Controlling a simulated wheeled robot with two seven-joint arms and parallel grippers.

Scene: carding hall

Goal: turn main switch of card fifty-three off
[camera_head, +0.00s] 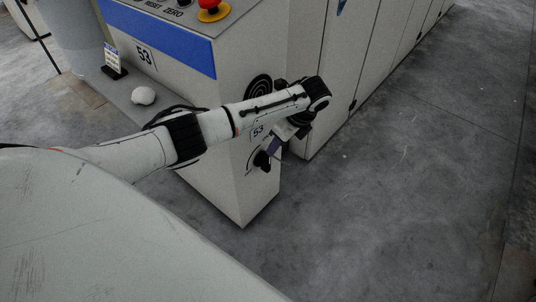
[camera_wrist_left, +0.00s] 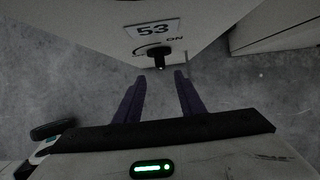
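The main switch (camera_head: 262,160) is a black knob on the end face of the pale cabinet numbered 53 (camera_head: 145,57). In the left wrist view the switch (camera_wrist_left: 159,58) stands out below a "53" plate (camera_wrist_left: 152,30), with an arc mark and the word ON to its upper right. I cannot tell clearly which way the knob points. My left gripper (camera_head: 275,147) is close to the switch in the head view. Its two purple fingers (camera_wrist_left: 160,77) are apart and empty, with the switch just beyond and between their tips. My right gripper is in neither view.
A red push button (camera_head: 212,10) sits on the cabinet's top panel. A round black vent (camera_head: 258,88) is behind my left arm. A white tuft (camera_head: 143,95) and a small sign (camera_head: 113,62) are at the left. The grey floor (camera_head: 400,190) at the right is clear.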

